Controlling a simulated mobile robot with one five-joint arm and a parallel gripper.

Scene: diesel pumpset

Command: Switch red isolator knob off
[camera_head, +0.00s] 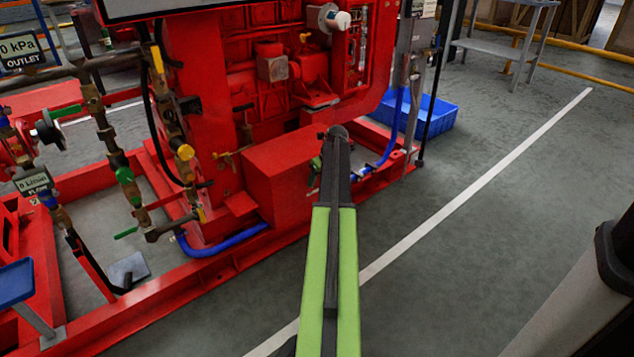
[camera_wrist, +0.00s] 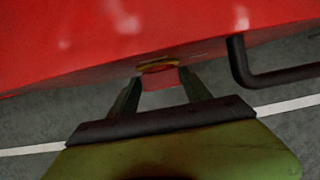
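In the wrist view, a small red knob (camera_wrist: 160,79) with a yellow ring or plate (camera_wrist: 160,66) behind it sits at the lower edge of a large red surface (camera_wrist: 90,50). My gripper (camera_wrist: 160,76) has one dark finger on each side of the knob, with the fingertips close to its sides. I cannot tell whether they touch or press on it. Any marking on the knob is too blurred to read. In the head view, my green and black arm reaches toward the red pumpset (camera_head: 285,165). The knob and the gripper's fingers cannot be made out there.
Pipes with several yellow and green valve handles stand on the left in the head view. A blue hose (camera_head: 225,243) runs along the red base frame (camera_head: 175,285). A blue crate (camera_head: 440,115) lies behind the pumpset. The grey floor (camera_head: 470,260) on the right is mostly clear.

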